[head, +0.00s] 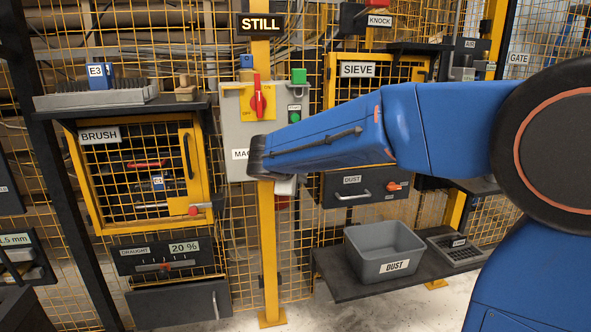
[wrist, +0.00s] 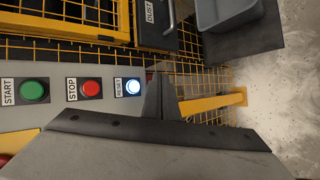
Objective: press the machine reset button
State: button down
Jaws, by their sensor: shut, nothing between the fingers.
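The reset button (wrist: 133,87) shows in the wrist view as a bright white-blue round button beside its RESET label. It is last in a row on the grey control panel (wrist: 50,122), after the red stop button (wrist: 91,88) and the green start button (wrist: 34,90). My gripper (wrist: 163,92) is shut and empty, just right of the reset button in this view. I cannot tell whether it touches the panel. In the head view my gripper (head: 257,156) is in front of the control panel (head: 231,132), and the reset button is hidden.
A red rotary switch (head: 257,99) sits above on the panel, under a sign (head: 260,25) reading STILL. The BRUSH cage (head: 133,175) is to the left. The SIEVE cage (head: 375,72) and a grey DUST bin (head: 384,251) on a low shelf are to the right.

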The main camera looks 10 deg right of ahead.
jog(key=w, duration=0.6)
jog(key=shift+w, duration=0.15)
jog(key=shift+w, duration=0.15)
dwell(1.9)
jog(key=shift+w, duration=0.25)
jog(key=shift+w, duration=0.4)
dwell(0.9)
dwell(0.3)
jog(key=shift+s, duration=0.85)
jog(key=s, duration=0.5)
